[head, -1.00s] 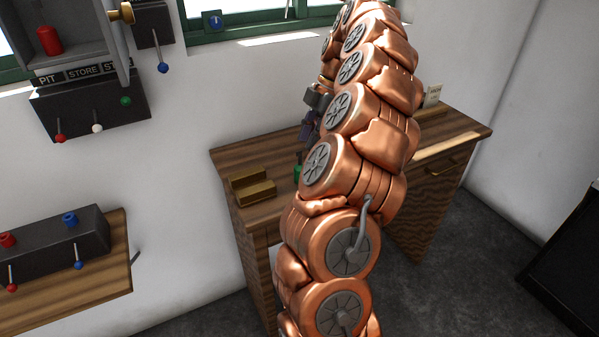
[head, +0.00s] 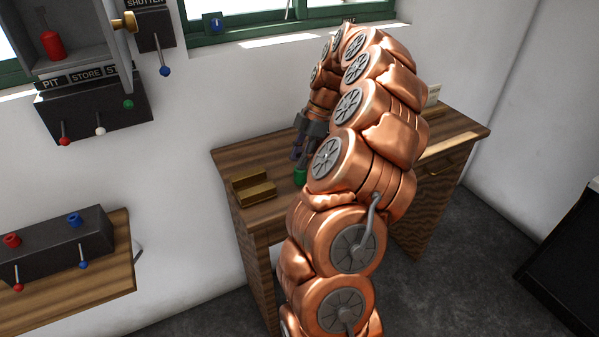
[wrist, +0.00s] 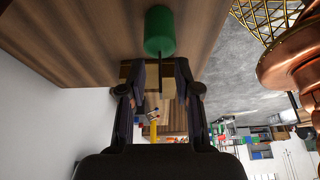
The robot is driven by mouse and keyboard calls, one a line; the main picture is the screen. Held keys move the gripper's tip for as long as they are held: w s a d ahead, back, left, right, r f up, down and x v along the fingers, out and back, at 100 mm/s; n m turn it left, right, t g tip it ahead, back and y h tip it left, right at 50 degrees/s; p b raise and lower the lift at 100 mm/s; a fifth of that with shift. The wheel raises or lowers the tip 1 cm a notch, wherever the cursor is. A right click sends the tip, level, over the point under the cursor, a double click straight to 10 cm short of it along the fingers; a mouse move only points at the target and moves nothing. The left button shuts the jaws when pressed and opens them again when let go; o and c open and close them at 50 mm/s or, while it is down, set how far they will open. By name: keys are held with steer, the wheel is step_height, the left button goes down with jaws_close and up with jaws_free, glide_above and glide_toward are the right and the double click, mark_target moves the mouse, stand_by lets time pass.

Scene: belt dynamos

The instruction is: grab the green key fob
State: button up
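The green key fob (head: 300,176) is a small green cylinder by the wooden desk top, partly hidden by my arm in the head view. In the wrist view the green key fob (wrist: 160,30) is just beyond the fingertips, with a thin dark stem pointing back into the gap. My gripper (wrist: 160,72) is open, with one finger on each side of that stem and clear space beside it. In the head view my dark gripper (head: 299,148) is just above the fob, largely hidden by my copper arm. I see no contact with the fob.
A stepped brass block (head: 254,190) sits on the wooden desk (head: 228,156), left of the fob. A small card (head: 434,94) stands at the desk's right rear. A lever box (head: 50,245) on a shelf is at left. The wall and window are behind.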

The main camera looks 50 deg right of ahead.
jaws_close()
stand_by(0.8)
